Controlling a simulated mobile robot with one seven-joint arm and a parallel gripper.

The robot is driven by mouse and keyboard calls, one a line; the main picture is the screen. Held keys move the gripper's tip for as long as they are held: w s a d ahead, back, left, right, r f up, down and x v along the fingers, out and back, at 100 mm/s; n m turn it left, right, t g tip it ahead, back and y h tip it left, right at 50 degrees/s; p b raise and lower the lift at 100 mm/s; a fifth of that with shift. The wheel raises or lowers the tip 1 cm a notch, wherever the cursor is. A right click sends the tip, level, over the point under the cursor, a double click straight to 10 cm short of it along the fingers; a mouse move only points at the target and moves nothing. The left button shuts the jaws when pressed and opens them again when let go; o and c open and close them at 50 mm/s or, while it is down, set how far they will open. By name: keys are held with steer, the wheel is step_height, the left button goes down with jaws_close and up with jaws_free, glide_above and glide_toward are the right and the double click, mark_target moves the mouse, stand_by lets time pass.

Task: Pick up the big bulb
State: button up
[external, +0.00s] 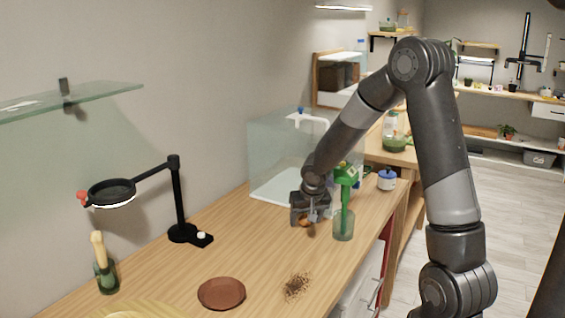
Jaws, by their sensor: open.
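A small orange-brown round thing (304,223), which looks like the bulb, sits on the wooden table at the lower edge of my gripper. My gripper (308,217) points down low over the table and is open. Its body and fingers cover much of the bulb, so its full size is hidden. I cannot tell whether the bulb lies between the fingers or touches one. No second bulb shows for comparison.
A green tool stands in a glass jar (343,226) just right of my gripper. A glass tank (270,160) stands behind it. A blue-lidded jar (387,180), a terracotta saucer (221,293), spilled soil (296,287) and a black lamp (179,205) are also on the table (250,250).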

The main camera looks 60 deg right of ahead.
steer(key=shift+c, duration=0.4)
steer(key=c, duration=0.9)
steer(key=shift+r, duration=0.1)
steer(key=shift+c, duration=0.2)
